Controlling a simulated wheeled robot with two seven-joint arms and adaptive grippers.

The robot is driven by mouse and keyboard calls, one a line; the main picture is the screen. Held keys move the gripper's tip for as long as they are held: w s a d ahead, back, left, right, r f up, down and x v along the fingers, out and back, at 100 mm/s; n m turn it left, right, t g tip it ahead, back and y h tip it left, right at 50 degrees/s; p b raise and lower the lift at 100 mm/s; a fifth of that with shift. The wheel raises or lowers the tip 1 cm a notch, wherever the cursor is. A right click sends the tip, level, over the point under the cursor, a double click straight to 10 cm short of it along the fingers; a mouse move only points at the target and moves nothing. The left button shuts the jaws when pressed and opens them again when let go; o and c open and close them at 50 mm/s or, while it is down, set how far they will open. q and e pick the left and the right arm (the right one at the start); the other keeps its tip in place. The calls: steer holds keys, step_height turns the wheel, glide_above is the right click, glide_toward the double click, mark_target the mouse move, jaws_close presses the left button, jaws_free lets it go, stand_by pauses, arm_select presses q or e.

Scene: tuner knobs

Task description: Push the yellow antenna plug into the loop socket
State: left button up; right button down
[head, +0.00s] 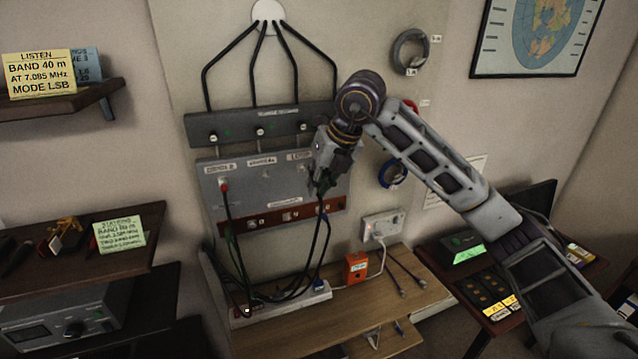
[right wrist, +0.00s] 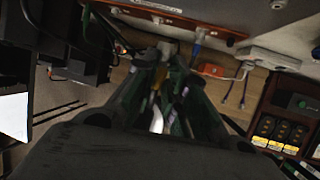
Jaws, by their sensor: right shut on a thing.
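The grey antenna panel (head: 245,190) is on the wall, with a row of labelled sockets. A red plug (head: 223,187) sits in its left socket, with a dark cable hanging down. My right gripper (head: 322,185) is at the right end of the panel, in front of the right label, and hides the socket area there. It is shut on a plug with a dark cable hanging below. In the right wrist view, a yellowish piece of the yellow antenna plug (right wrist: 150,101) shows between the fingers. Whether its tip touches the socket is hidden. My left gripper is not in view.
A grey strip (head: 262,128) with several knobs and black conduits is above the panel. Cables loop down to a white strip (head: 285,303) on the wooden bench (head: 300,325). An orange box (head: 356,267) and wall outlet (head: 383,226) are to the right. A blue cable coil (head: 393,174) hangs nearby.

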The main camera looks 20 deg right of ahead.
stand_by(0.5)
steer(key=shift+w+d+r+y, duration=0.1)
steer(key=shift+w+y, duration=0.45)
steer(key=shift+w, duration=0.9)
steer(key=shift+w+d+y, duration=0.1)
steer(key=shift+w+y, duration=0.45)
steer(key=shift+w, duration=0.85)
stand_by(1.1)
steer(key=shift+w+a+p, duration=0.1)
steer(key=shift+w+p, duration=0.4)
steer(key=shift+w, duration=0.35)
stand_by(0.6)
steer(key=c, duration=1.4)
jaws_free()
steer(key=shift+o, duration=0.2)
